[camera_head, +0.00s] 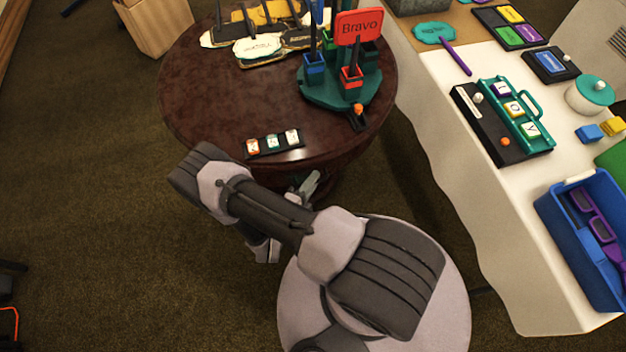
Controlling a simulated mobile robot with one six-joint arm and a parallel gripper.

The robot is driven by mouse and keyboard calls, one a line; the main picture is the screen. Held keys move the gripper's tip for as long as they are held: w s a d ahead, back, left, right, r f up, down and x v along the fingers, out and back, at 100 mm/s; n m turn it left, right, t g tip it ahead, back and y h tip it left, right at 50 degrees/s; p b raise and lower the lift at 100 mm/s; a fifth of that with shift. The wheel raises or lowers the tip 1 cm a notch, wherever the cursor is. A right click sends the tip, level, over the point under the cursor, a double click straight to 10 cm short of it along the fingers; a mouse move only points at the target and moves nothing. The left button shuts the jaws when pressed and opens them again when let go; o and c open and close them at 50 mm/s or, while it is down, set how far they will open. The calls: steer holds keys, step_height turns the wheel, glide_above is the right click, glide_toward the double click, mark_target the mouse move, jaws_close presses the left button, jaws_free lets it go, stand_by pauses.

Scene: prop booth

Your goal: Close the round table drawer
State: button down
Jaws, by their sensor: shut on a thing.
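The round table (205,75) is dark, polished wood and stands at the upper middle. My gripper (306,187) is at its near side, just below the rim of the top, and partly hidden behind my own arm. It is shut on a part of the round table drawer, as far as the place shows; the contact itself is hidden. The drawer front and its handle cannot be made out under the table edge and behind my arm, so how far it stands open cannot be told.
On the round table are a small black strip with tiles (275,144), a green holder (345,92) with a red "Bravo" sign (358,27), and several masks or brushes behind. A white-clothed table (450,130) with props stands close on the right.

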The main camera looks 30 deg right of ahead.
steer(key=c, duration=1.8)
jaws_free()
steer(key=shift+w+r, duration=0.1)
steer(key=shift+o, duration=0.2)
steer(key=p+v, duration=0.3)
steer(key=v, duration=1.4)
steer(key=shift+s+a, duration=0.15)
steer(key=shift+s, duration=0.15)
